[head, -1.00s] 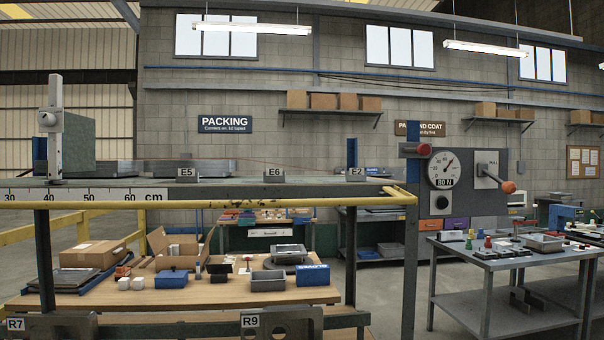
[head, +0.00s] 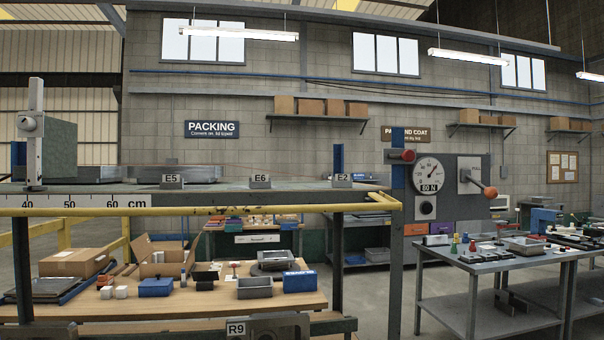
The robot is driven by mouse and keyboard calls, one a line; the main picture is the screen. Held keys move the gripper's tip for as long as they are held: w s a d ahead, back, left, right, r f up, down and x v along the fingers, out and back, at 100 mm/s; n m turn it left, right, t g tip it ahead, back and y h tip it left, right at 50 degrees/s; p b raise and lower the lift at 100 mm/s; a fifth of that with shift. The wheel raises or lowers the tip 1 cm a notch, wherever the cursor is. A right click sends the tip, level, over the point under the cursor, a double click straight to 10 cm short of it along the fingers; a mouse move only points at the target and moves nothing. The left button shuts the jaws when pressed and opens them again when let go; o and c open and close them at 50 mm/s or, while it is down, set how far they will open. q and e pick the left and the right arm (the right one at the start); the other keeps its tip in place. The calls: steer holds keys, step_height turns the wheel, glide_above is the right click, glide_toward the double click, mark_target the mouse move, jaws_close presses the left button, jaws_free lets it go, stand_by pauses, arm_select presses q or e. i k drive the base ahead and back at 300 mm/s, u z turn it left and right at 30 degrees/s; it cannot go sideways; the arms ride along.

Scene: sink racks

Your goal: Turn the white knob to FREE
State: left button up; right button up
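A pale upright post (head: 36,155) stands on the ruled steel bench at the far left. A round light-grey or whitish knob (head: 31,124) sits on its front. No FREE marking is readable on or near it, and I cannot tell its turned position. Neither of my grippers is in view.
A grey panel (head: 470,215) at the right carries a dial gauge (head: 428,173), a black knob (head: 427,208), a red button (head: 407,155) and an orange-tipped lever (head: 489,193). A yellow rail (head: 230,209) runs along the bench front. A grey table (head: 500,262) stands right.

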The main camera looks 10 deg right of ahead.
mark_target(25, 123)
steer(key=z, duration=2.65)
steer(key=k, duration=2.65)
steer(key=u, duration=2.35)
